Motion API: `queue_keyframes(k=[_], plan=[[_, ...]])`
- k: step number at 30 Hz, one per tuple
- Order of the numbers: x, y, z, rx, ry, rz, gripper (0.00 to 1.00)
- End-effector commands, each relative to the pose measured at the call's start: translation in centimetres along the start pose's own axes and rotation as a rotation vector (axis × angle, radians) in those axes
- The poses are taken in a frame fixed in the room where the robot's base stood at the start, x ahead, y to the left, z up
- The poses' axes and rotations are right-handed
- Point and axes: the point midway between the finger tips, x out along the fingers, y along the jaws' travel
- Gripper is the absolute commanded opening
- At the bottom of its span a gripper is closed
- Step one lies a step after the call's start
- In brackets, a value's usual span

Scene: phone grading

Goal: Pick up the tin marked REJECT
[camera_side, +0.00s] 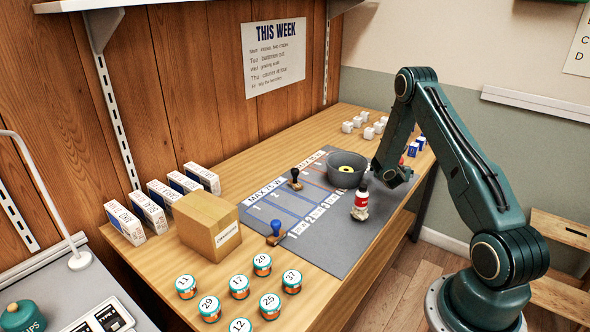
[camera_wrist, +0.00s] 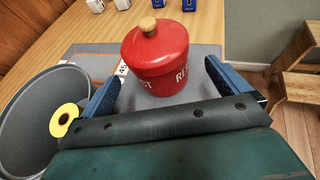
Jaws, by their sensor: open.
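The red tin (camera_wrist: 157,58) has a round wooden knob on its lid and white letters, partly seen, that fit REJECT. It stands upright on the grey mat in the wrist view.
A grey bowl (camera_side: 345,177) with a yellow ring-shaped thing inside stands close left of my gripper. White cubes (camera_side: 358,121) and blue boxes (camera_side: 420,142) lie beyond. The bench's right edge is near.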

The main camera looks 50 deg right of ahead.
Motion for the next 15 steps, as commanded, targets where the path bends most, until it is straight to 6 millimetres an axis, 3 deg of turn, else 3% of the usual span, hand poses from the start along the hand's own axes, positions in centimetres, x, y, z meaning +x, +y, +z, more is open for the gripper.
queue_keyframes(k=[15], plan=[[1.4,-0.03,0.02,0.001,0.0,-0.001,1.0]])
